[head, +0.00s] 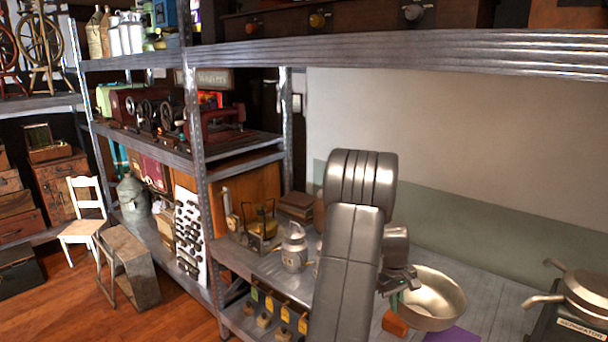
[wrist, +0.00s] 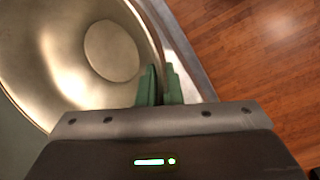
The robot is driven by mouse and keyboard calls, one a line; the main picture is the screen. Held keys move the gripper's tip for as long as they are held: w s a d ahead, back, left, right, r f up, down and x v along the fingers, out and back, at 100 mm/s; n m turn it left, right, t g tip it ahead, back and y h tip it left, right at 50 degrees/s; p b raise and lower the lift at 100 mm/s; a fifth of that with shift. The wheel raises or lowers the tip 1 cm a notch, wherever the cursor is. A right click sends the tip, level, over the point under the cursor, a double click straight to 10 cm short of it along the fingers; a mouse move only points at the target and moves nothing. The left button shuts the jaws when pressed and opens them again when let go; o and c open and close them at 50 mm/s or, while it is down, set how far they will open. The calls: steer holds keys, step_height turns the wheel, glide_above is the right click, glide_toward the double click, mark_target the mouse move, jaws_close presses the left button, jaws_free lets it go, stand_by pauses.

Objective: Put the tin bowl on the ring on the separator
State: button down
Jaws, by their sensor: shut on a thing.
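The tin bowl (head: 436,318) is a wide, shiny metal bowl above the grey shelf at the right of the head view. In the wrist view its inside (wrist: 112,48) fills the upper left. My gripper (head: 397,288) is shut on the bowl's near-left rim; its green fingers (wrist: 160,88) pinch the rim in the wrist view. The separator (head: 578,324) stands at the far right with a dark labelled base and grey spouted parts on top. It is cut off by the picture edge, and I cannot clearly make out the ring.
A purple sheet (head: 455,335) and a brown-orange object (head: 395,323) lie below the bowl. A small metal can (head: 294,250) stands left of my arm. A metal shelf beam (head: 420,52) crosses overhead. Bare shelf (head: 500,292) lies between bowl and separator.

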steer(key=s+a+f+m, duration=0.1)
steer(key=a+f, duration=0.2)
steer(key=a, duration=0.6)
steer(key=a+f+m, duration=0.2)
steer(key=a+f, duration=0.2)
steer(key=a, duration=0.4)
steer(key=s+a+f+m, duration=0.1)
steer(key=a+f, duration=0.2)
steer(key=a, duration=0.6)
step_height(320, 180, down, 8)
steer(key=b, duration=0.8)
steer(key=shift+d+g, duration=0.25)
steer(key=shift+g, duration=0.15)
steer(key=shift+s+d, duration=0.1)
